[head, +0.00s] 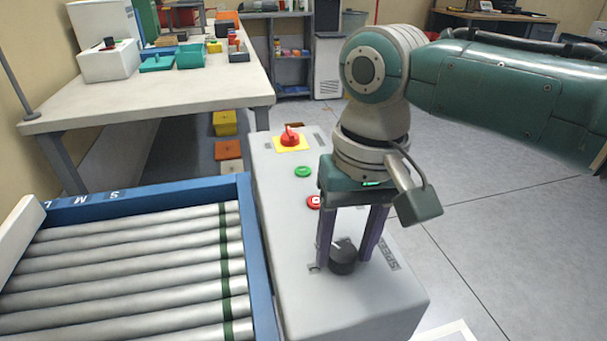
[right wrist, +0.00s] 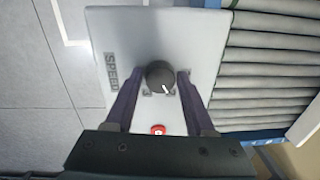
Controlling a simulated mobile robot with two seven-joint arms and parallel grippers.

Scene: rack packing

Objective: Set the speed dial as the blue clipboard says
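The speed dial (head: 343,260) is a round black knob with a white pointer line, on the grey control box (head: 300,240) beside a SPEED label. In the right wrist view the dial (right wrist: 160,75) has its pointer toward the lower right, near small marks partly hidden by the fingers. In the head view the pointer is toward the upper left. My right gripper (head: 343,264) points down with its purple fingers on either side of the dial. The wrist view shows narrow gaps between the fingers (right wrist: 160,82) and the knob. The blue clipboard and my left gripper are not in view.
A table (head: 150,105) with bins stands behind.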

